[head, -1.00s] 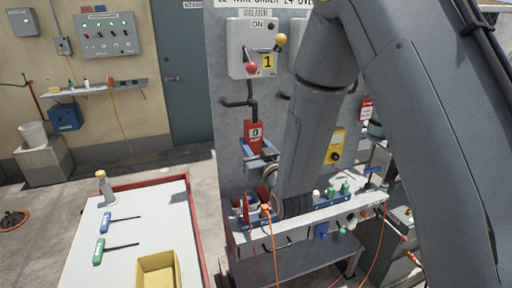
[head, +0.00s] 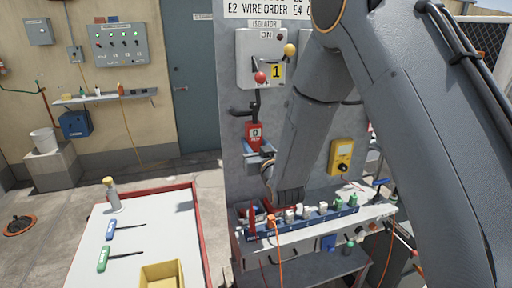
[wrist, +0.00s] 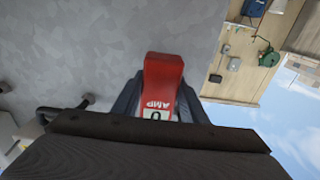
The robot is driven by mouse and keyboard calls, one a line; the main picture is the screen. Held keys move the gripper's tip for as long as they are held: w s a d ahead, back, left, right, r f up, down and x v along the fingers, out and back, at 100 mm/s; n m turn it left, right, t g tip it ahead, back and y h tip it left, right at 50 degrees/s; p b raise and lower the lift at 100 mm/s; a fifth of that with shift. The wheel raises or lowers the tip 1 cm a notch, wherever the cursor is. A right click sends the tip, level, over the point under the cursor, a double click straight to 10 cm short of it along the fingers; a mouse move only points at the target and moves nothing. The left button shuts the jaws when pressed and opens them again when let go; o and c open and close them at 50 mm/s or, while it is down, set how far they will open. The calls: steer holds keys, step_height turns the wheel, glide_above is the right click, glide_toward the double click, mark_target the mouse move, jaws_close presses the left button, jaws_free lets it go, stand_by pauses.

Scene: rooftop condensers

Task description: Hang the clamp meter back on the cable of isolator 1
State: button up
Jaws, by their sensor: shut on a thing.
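The red clamp meter (head: 254,133), its display reading 0, is upright in my gripper (head: 260,160). In the wrist view the meter (wrist: 162,80) sits between the two dark fingers (wrist: 160,104), which are shut on it. Isolator 1 (head: 248,48) is a grey box above it with a red knob, a yellow ball and a yellow 1 label. Its dark cable (head: 257,104) runs down from the box to just above the meter in the head view. Whether the meter's jaw is around the cable or only in front of it, I cannot tell.
A grey panel (head: 236,165) stands behind the meter. Below is a shelf with a blue rack (head: 335,219) of several bottles. A yellow meter (head: 342,156) hangs at right. A white-topped table (head: 160,228) with screwdrivers and a yellow bin (head: 163,275) stands at left.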

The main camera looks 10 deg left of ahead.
steer(key=shift+x, duration=1)
steer(key=shift+f+b, duration=0.75)
steer(key=shift+f, duration=0.1)
steer(key=o, duration=1.4)
steer(key=shift+s+d, duration=0.1)
